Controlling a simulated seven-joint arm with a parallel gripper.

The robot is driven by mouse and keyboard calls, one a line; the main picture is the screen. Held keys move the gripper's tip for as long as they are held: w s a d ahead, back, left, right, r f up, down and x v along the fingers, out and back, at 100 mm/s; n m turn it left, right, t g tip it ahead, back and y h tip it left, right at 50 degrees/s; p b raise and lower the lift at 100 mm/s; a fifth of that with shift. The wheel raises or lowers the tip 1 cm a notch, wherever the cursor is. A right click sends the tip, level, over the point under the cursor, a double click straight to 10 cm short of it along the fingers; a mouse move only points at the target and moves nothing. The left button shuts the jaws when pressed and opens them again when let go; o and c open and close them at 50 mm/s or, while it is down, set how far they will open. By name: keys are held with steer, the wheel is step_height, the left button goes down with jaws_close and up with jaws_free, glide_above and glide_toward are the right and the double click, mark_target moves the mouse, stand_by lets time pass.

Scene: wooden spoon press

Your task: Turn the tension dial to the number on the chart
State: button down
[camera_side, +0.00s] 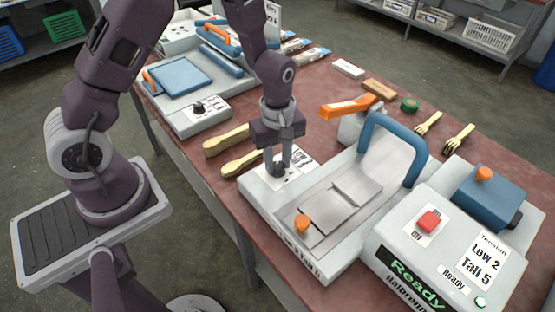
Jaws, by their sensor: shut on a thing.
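My gripper (279,165) points straight down over the rear left corner of the grey press (262,208). Its fingers are shut on the dark tension dial (277,171), which they mostly hide. A white label plate (299,158) with black print lies around the dial; its numbers and the dial's pointer cannot be read. The chart (482,258) on the control box at right reads "Tension", "Low 2", "Tall 5".
The press has a blue arched handle (402,140) and an orange knob (303,224). The control box has a red button (429,221) and a lit "Ready" display (417,277). Wooden spoons (242,163) lie left of my gripper, forks (458,138) at right. An orange-handled tool (350,106) stands behind.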

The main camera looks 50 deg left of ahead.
steer(key=m, duration=1.5)
steer(key=shift+m, duration=0.3)
steer(key=m, duration=1.3)
stand_by(0.3)
steer(key=c, duration=1.1)
jaws_free()
